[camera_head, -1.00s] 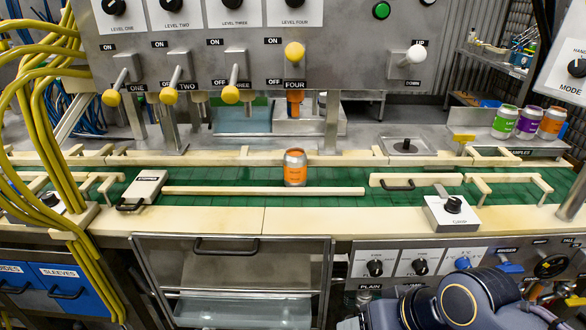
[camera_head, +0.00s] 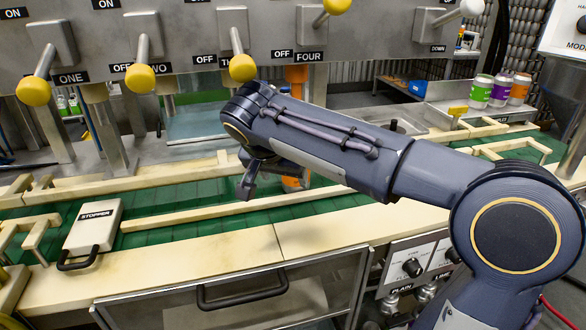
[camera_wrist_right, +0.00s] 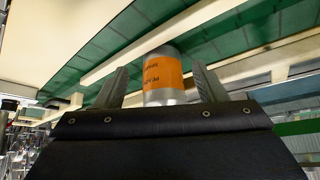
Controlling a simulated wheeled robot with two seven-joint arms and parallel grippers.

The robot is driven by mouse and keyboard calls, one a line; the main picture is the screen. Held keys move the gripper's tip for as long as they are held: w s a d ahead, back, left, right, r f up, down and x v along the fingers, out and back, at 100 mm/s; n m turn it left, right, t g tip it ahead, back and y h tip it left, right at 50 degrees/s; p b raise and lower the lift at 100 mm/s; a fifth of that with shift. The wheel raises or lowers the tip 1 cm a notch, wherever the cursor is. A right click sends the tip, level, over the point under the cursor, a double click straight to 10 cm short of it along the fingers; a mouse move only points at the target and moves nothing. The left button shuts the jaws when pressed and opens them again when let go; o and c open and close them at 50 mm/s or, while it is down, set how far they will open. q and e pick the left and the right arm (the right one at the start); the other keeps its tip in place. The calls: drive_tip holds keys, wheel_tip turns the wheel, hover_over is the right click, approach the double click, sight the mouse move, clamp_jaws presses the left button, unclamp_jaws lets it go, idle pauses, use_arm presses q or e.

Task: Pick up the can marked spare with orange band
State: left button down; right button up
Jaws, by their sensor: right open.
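The can with an orange band (camera_wrist_right: 164,72) stands on the green conveyor. Its label text is too blurred to read surely. In the head view, only a small part of this can (camera_head: 291,183) shows below my right forearm. My right gripper (camera_head: 256,182) is beside it, mostly hidden by its own wrist. In the wrist view, the open fingers of the right gripper (camera_wrist_right: 160,80) stand on either side of the can, with a gap on both sides. My left gripper is not in view.
Pale guide rails (camera_head: 180,217) run along the green belt. A stopper block (camera_head: 93,228) sits at left. Yellow-knobbed levers (camera_head: 243,68) hang above the belt. Green, purple (camera_head: 500,91) and orange sample cans (camera_head: 519,90) stand at back right.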

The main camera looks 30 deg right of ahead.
drive_tip(key=shift+w+d, duration=0.9)
drive_tip(key=shift+d, duration=0.05)
drive_tip(key=w+d, duration=0.1)
drive_tip(key=d, duration=0.1)
drive_tip(key=w+d+f, duration=0.1)
drive_tip(key=w, duration=0.1)
drive_tip(key=shift+w+d+p, duration=0.15)
drive_tip(key=shift+d+p, duration=0.15)
drive_tip(key=shift+d, duration=0.05)
drive_tip(key=c, duration=0.8)
drive_tip(key=shift+c, duration=0.2)
